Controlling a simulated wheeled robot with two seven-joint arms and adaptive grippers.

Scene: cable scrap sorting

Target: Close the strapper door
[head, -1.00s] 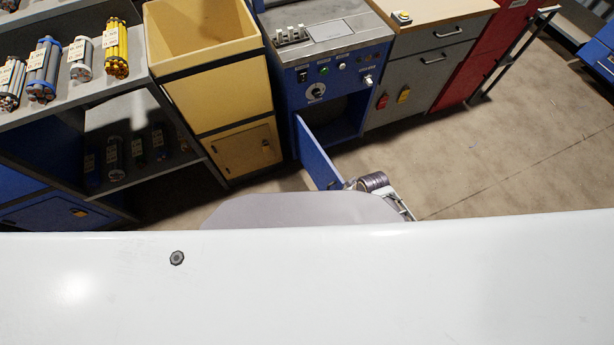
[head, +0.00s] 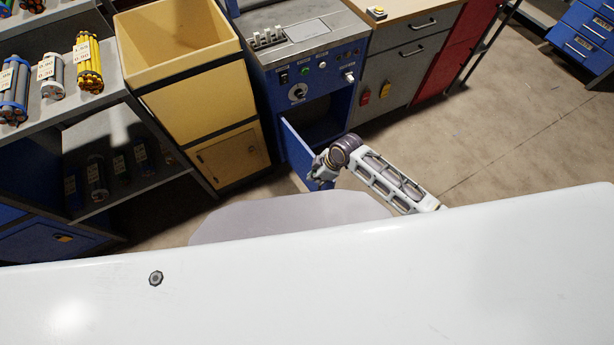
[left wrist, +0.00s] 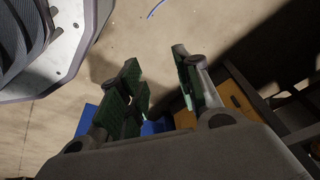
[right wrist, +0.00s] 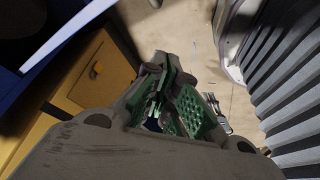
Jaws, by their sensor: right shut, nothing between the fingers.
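The blue strapper (head: 345,70) stands at the back centre in the head view. Its door (head: 296,150) is hinged at the left and stands wide open, uncovering a dark compartment (head: 315,112). My right gripper (head: 320,168) is at the door's free end, partly over it; I cannot tell whether it touches. In the right wrist view the right fingers (right wrist: 172,98) are shut and empty, with a blue panel (right wrist: 35,45) at upper left. My left gripper (left wrist: 158,82) is open and empty in the left wrist view, hidden in the head view.
A yellow bin cabinet (head: 200,110) stands left of the strapper, and a grey shelf (head: 125,130) with cable bundles further left. A grey drawer cabinet (head: 410,65) adjoins on the right. Bare floor (head: 500,130) lies at right.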

